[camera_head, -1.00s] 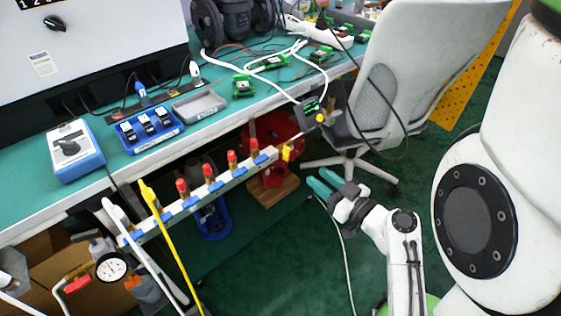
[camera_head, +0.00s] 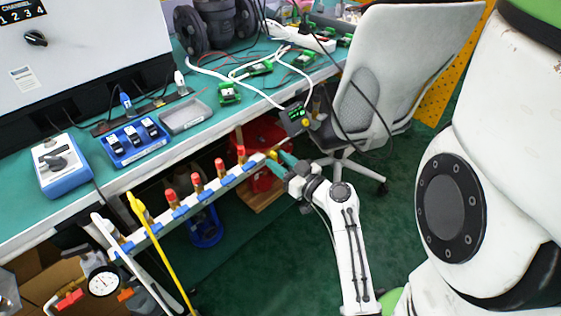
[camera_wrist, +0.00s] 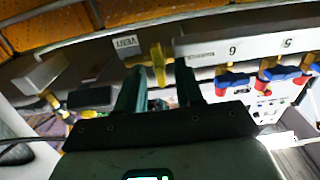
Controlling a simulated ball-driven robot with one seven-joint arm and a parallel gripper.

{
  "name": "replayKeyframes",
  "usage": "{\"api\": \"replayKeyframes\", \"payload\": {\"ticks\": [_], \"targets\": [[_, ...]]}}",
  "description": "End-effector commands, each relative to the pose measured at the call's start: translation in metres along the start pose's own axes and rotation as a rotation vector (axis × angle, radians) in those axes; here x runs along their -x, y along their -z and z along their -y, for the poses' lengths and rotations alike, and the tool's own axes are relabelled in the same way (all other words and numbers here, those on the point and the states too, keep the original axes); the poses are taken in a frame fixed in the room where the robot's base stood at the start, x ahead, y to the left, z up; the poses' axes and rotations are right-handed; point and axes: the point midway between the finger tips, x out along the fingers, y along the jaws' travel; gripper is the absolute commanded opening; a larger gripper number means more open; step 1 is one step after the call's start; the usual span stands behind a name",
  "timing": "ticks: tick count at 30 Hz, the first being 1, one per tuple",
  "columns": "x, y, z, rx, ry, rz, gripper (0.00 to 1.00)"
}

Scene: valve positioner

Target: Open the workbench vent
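The vent valve's yellow handle (camera_wrist: 158,65) shows in the wrist view below a "VENT" label (camera_wrist: 125,42). It sits at the end of the white manifold bar (camera_head: 216,187) under the workbench edge; in the head view only a small yellow piece (camera_head: 272,155) shows. My gripper (camera_head: 281,160) is at that end of the bar. In the wrist view my gripper (camera_wrist: 160,72) is open, its two dark teal fingers apart. One finger appears on each side of the handle, and I cannot tell whether they touch it.
Several red-topped valves (camera_head: 196,183) line the bar. A yellow lever (camera_head: 158,250) and a pressure gauge (camera_head: 103,281) are at its near left end. The workbench (camera_head: 90,195) is above. A grey chair (camera_head: 395,75) stands behind my arm.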

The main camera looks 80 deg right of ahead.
Motion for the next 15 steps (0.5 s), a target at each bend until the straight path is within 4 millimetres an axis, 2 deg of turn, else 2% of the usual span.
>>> {"api": "replayKeyframes", "payload": {"ticks": [4,15], "targets": [[0.0002,-0.0001,-0.0001,0.0,0.0,0.0,0.35],[0.0004,-0.0001,0.0,0.0,0.0,0.0,0.0]]}}
